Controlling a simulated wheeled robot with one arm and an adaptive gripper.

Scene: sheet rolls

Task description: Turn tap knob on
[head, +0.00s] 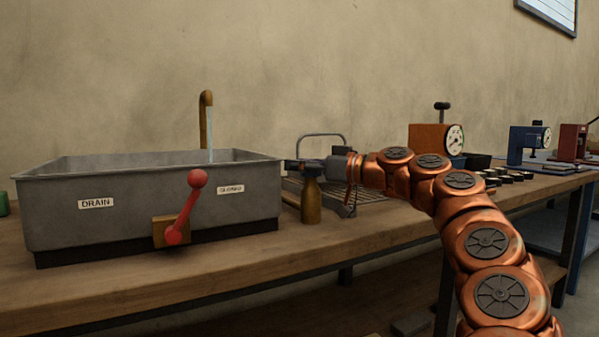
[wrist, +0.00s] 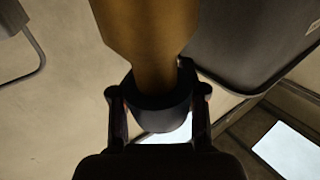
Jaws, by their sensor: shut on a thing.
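A brass tap spout (head: 206,100) rises behind the grey metal tank (head: 150,190), and a thin pale stream of water (head: 210,132) falls from it into the tank. A brass post (head: 311,205) stands on the bench just right of the tank. My gripper (head: 308,166) is at the top of this post. In the wrist view its two fingers (wrist: 158,94) are shut on the dark round knob (wrist: 162,106) at the end of the brass post (wrist: 145,40). The fingers partly hide the knob in the head view.
A red lever (head: 186,208) with ball ends is on the tank's front, near a DRAIN label (head: 96,203). A wire rack (head: 362,200) lies behind my gripper. An orange machine with a dial (head: 430,138) stands farther right. The bench front (head: 300,255) is clear.

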